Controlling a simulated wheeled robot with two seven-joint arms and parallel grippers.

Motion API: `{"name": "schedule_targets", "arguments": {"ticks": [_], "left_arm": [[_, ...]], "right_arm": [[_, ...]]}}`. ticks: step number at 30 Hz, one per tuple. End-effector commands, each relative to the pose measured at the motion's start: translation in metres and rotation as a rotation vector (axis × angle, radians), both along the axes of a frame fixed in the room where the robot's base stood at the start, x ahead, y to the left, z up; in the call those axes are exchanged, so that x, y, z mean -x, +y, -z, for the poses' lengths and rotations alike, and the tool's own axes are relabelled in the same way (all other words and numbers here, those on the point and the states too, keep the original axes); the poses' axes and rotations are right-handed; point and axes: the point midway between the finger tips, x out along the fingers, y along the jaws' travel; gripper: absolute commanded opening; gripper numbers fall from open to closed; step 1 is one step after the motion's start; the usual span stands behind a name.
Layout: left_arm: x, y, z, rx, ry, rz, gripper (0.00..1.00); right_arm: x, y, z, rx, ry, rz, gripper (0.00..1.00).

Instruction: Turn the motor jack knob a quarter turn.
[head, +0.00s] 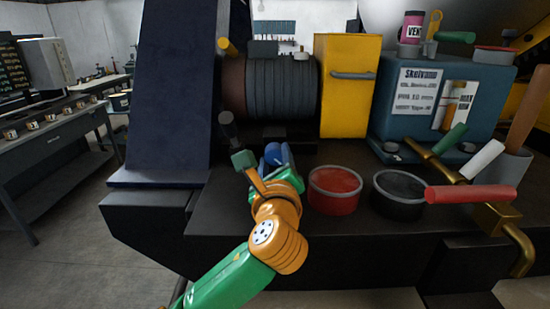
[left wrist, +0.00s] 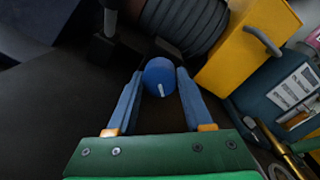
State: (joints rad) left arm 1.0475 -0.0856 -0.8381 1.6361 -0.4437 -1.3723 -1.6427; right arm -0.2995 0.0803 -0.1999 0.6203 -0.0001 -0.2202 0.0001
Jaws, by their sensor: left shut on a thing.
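The motor jack knob (left wrist: 159,73) is a round blue knob with a short white mark, which points down in the left wrist view. My left gripper (left wrist: 160,80) has its two blue fingers on either side of the knob and is shut on it. In the head view my left gripper (head: 277,160) reaches in low in front of the dark ribbed motor (head: 270,88), and its fingers largely hide the knob. My right gripper is not in view.
A dark post with a green block (head: 243,160) stands close left of my gripper. A red round tin (head: 335,190) and a black one (head: 399,195) stand to its right. Behind are a yellow box (head: 348,90) and a blue tank (head: 420,110). Several coloured lever handles (head: 472,195) stick out at right.

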Motion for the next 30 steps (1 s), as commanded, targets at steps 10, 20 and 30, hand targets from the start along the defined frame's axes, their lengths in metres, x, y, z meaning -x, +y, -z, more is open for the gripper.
{"name": "schedule_targets", "arguments": {"ticks": [10,20,30], "left_arm": [[0.0001,0.0001,0.0002,0.324,0.001,0.000,0.00],[0.0002,0.0002,-0.0001,0.572,0.000,0.001,0.00],[0.0001,0.0006,-0.0001,0.706,-0.001,-0.001,0.00]], "right_arm": [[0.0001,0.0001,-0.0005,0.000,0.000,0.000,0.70],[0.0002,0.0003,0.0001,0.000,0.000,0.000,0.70],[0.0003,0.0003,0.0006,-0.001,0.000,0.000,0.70]]}}
